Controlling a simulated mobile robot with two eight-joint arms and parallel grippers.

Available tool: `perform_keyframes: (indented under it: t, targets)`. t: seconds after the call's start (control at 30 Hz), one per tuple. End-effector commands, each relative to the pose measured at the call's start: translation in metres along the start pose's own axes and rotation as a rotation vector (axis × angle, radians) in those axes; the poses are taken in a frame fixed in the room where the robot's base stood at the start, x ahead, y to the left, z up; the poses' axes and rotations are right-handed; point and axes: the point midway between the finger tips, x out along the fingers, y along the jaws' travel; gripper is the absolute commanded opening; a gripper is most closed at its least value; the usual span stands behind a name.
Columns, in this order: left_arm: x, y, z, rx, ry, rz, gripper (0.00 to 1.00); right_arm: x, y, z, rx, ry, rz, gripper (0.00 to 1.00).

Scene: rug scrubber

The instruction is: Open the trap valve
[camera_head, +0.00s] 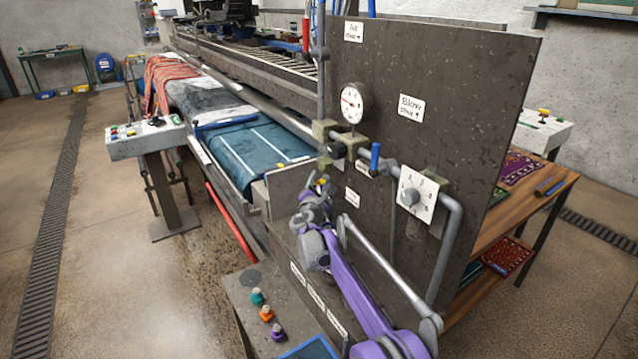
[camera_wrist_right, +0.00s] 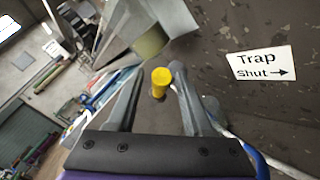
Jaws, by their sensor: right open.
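The trap valve's yellow handle end (camera_wrist_right: 162,77) shows in the right wrist view, between and just beyond the tips of my right gripper (camera_wrist_right: 158,70). I cannot tell whether the fingers touch it. A white label reading "Trap Shut" with a right-pointing arrow (camera_wrist_right: 262,65) is on the dark panel to its right. In the head view, my right gripper (camera_head: 318,190) is at the panel's lower left, by a small yellow spot (camera_head: 322,181), and hides most of the valve. The jaws are open and empty. My left gripper is not in view.
The dark panel (camera_head: 460,90) carries a gauge (camera_head: 352,103), a blue lever (camera_head: 375,158) on grey pipe, and a dial (camera_head: 412,196). Several coloured knobs (camera_head: 266,313) stand on the ledge below. The rug machine (camera_head: 240,150) lies behind; the floor (camera_head: 110,240) at left is clear.

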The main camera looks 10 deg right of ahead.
Motion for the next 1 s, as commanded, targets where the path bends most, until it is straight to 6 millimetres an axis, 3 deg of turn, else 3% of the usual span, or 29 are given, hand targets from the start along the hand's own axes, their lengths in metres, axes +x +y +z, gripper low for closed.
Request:
perform_keyframes:
  t: [0.17,0.43,1.0]
  targets:
    - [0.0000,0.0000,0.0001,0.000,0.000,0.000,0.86,-0.0001,0.0000,-0.0001,0.000,0.000,0.000,0.49]
    - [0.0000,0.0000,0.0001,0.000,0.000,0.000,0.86,-0.0003,0.0000,-0.0003,0.000,0.000,0.000,0.00]
    - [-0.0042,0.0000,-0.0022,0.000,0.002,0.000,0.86,0.0008,0.0033,0.0011,-0.042,0.040,-0.035,0.00]
